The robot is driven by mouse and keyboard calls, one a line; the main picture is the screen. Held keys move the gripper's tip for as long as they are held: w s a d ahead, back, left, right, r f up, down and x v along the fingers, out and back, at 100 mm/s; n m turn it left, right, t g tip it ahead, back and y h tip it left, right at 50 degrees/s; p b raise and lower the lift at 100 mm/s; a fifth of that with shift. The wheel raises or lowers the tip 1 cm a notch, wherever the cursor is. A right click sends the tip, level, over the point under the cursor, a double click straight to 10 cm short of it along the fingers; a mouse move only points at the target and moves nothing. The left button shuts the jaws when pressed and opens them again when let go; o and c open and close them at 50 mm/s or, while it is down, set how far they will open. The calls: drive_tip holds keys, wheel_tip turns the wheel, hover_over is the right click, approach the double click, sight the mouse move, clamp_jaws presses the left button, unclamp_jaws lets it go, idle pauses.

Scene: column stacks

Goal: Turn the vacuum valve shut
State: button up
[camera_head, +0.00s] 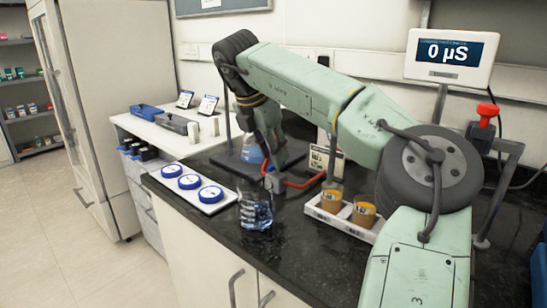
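My pale green arm reaches from the lower right across the bench, and its wrist bends down at the back of the counter. My gripper (271,163) appears as a small dark shape at the arm's lower end, close to a red tube (303,184). Its fingers are too small and dark to tell open from shut, or whether they touch anything. A small grey fitting (272,182) sits at the tube's left end; I cannot tell for certain that it is the vacuum valve. A red-topped fitting (487,114) stands on a grey frame at the right, apart from my gripper.
A flask with blue liquid (252,152) stands behind the wrist. A clear vessel with blue contents (256,212) is near the counter's front edge. A tray of blue-rimmed discs (207,206) lies left; amber cups (364,213) stand right.

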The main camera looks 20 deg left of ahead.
drive_tip(key=v, duration=0.5)
drive_tip(key=shift+r, duration=0.15)
drive_tip(key=shift+s, duration=0.1)
